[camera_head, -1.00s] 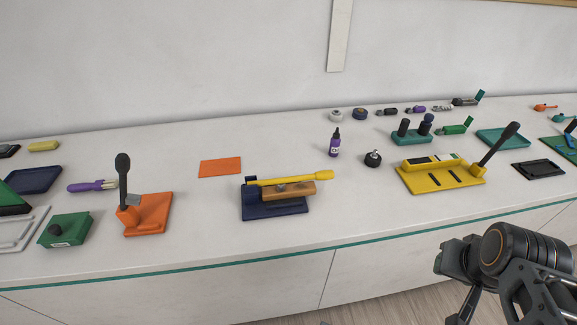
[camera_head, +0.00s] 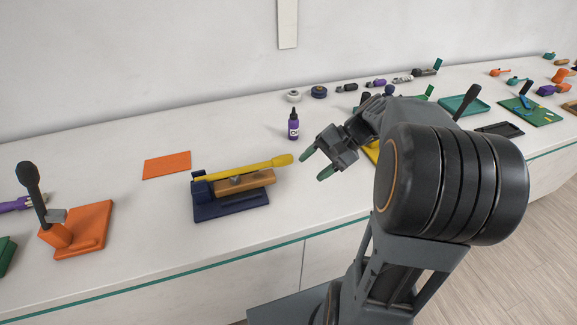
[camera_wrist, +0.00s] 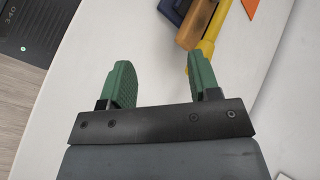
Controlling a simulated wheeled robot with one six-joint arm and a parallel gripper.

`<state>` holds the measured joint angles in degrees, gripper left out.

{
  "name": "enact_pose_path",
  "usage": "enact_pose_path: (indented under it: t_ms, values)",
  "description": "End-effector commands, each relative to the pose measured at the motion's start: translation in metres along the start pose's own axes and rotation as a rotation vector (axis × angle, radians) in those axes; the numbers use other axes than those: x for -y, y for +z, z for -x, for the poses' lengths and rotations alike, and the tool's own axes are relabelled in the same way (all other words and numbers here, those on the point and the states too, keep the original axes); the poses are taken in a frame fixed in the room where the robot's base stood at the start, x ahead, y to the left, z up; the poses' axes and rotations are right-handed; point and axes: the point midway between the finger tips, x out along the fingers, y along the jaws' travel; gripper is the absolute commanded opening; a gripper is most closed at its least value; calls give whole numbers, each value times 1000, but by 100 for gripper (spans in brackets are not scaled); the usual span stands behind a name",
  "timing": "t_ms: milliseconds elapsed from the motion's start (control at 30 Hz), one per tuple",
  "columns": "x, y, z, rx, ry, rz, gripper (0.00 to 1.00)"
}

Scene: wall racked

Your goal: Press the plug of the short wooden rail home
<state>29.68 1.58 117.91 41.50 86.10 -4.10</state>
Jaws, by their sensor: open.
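A short wooden rail (camera_head: 247,186) lies on a dark blue base (camera_head: 231,207) on the bench in the head view. A yellow lever (camera_head: 237,169) lies along above the rail, its thick end to the right. A small grey part shows between lever and rail; I cannot tell whether it is the plug. My gripper (camera_head: 313,163) is open and empty, to the right of the lever's end and apart from it. In the wrist view, the green fingertips of my gripper (camera_wrist: 160,78) stand apart, with the wooden rail (camera_wrist: 193,25) and yellow lever (camera_wrist: 208,47) beyond them at the top.
An orange clamp (camera_head: 75,232) with a dark handle stands to the left, and an orange mat (camera_head: 167,165) lies behind. A purple bottle (camera_head: 293,125) stands near my gripper. More fixtures crowd the right side. The bench front is clear before the blue base.

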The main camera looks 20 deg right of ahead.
Motion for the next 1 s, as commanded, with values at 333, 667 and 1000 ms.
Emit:
enact_pose_path:
  t_ms: [333, 667, 1000]
  values:
    - [-26, -73, 47, 134, -478, -137, 56]
    - [-6, -73, 19, 143, -528, -139, 56]
    - [25, -67, -34, 142, -527, -140, 56]
